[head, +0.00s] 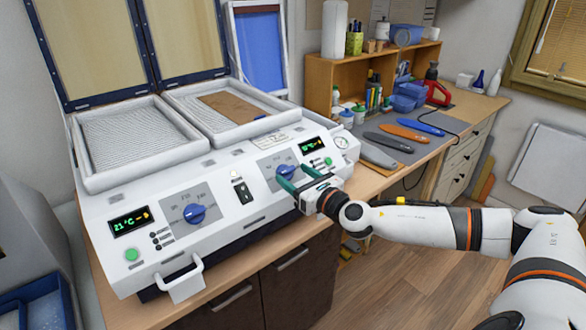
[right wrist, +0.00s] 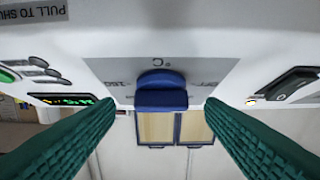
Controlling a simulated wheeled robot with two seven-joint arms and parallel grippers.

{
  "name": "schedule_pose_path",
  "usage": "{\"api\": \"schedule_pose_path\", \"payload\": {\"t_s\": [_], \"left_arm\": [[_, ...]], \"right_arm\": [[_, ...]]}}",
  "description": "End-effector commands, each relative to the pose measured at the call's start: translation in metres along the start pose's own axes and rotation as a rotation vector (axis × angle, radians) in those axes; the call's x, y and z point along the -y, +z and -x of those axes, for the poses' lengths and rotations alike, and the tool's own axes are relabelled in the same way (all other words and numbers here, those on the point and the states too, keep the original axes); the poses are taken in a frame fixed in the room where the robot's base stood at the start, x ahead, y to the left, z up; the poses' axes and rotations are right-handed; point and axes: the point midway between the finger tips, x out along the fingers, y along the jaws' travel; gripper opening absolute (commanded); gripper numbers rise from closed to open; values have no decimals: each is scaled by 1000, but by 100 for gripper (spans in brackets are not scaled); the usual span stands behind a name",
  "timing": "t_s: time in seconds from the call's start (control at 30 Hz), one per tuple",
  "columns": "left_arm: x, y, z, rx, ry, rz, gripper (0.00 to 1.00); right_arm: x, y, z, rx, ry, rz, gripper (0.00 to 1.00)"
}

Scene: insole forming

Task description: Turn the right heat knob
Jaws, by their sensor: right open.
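The right heat knob (head: 285,171) is blue and sits on a grey dial plate on the right half of the white machine's sloped front panel. My right gripper (head: 293,178) is at this knob, its green fingers pointing toward the panel. In the right wrist view the knob (right wrist: 161,91) lies between the two open green fingers (right wrist: 160,106), with a gap on each side. The fingers do not appear to touch it. The left heat knob (head: 194,213) is also blue, on its own dial plate. My left gripper is not in view.
The white machine (head: 232,218) has a handle (head: 182,279) at lower left, a black switch (head: 242,190) between the dials and a green button (head: 131,254). Its two trays (head: 130,141) have raised lids. Insoles (head: 405,132) and a wooden shelf (head: 318,71) stand to the right.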

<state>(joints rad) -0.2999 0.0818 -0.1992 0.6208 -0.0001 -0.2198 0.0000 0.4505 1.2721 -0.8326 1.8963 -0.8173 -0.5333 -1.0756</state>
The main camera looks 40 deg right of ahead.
Motion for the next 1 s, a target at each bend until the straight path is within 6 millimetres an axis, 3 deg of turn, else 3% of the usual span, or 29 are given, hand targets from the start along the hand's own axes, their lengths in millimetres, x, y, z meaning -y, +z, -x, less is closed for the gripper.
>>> {"api": "schedule_pose_path", "payload": {"t_s": [0.13, 0.47, 0.73, 1.0], "left_arm": [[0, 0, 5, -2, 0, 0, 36], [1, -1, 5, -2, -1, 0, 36], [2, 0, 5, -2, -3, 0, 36], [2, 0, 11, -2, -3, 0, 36]], "right_arm": [[1, -1, -12, 0, -1, -2, 64], [1, 1, -14, 2, -1, -1, 64], [1, 1, -14, 1, -1, -1, 19], [2, -1, -14, 3, 17, -21, 19]]}}
